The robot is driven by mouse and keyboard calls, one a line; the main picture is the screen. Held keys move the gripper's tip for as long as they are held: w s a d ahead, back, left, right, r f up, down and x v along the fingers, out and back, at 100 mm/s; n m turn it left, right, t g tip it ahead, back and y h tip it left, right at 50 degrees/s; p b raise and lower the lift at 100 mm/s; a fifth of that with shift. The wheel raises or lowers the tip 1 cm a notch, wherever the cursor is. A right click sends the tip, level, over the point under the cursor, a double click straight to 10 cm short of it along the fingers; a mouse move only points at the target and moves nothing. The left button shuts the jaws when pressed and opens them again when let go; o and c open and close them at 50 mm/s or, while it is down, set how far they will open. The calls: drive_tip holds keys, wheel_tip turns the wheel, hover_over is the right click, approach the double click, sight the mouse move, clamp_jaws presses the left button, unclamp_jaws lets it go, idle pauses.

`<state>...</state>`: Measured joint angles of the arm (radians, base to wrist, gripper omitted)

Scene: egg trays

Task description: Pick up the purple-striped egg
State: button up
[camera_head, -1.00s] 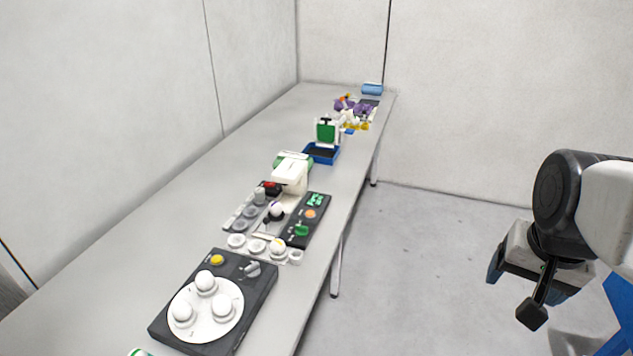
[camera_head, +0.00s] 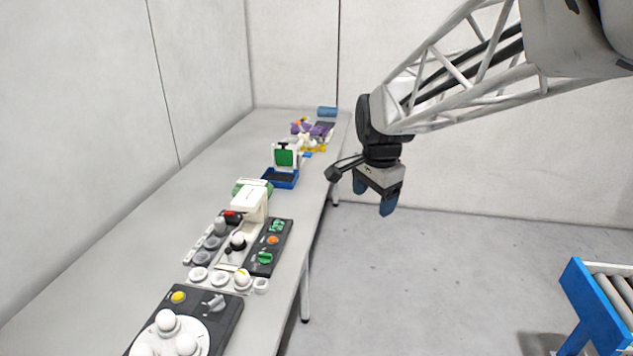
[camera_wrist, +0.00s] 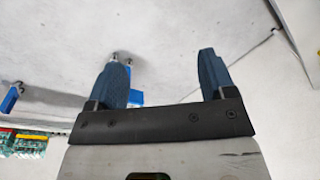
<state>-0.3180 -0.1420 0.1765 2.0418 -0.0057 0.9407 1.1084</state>
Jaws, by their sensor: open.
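No egg with clear purple stripes can be made out. A small white egg-like thing with a dark mark (camera_head: 238,240) sits below the white machine head in the head view; its colours are too small to tell. A white egg with a yellow band (camera_head: 242,279) sits in the front row of cups. Three plain white eggs stand on the round plate of the dark device, cut by the lower edge. My gripper (camera_head: 375,196) hangs over the floor, right of the table, apart from the eggs. Its blue fingers are spread and empty, also in the wrist view (camera_wrist: 163,58).
The long grey table (camera_head: 150,245) runs away along the left wall. A white machine (camera_head: 249,200), a dark panel with knobs (camera_head: 270,246), a blue tray stand (camera_head: 281,179) and purple and yellow items (camera_head: 308,131) stand along it. A blue-framed roller conveyor (camera_head: 590,300) is at lower right.

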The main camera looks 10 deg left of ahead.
drive_tip(key=w+a+f+m, duration=0.25)
drive_tip(key=w+a, duration=0.35)
drive_tip(key=a, duration=0.3)
drive_tip(key=m+g, duration=0.1)
drive_tip(key=m, duration=0.7)
hover_over(236, 232)
wheel_tip(236, 232, down, 19)
drive_tip(key=shift+w+d+r, duration=0.15)
drive_tip(key=shift+f, duration=1.4)
drive_tip(key=shift+f, duration=2.6)
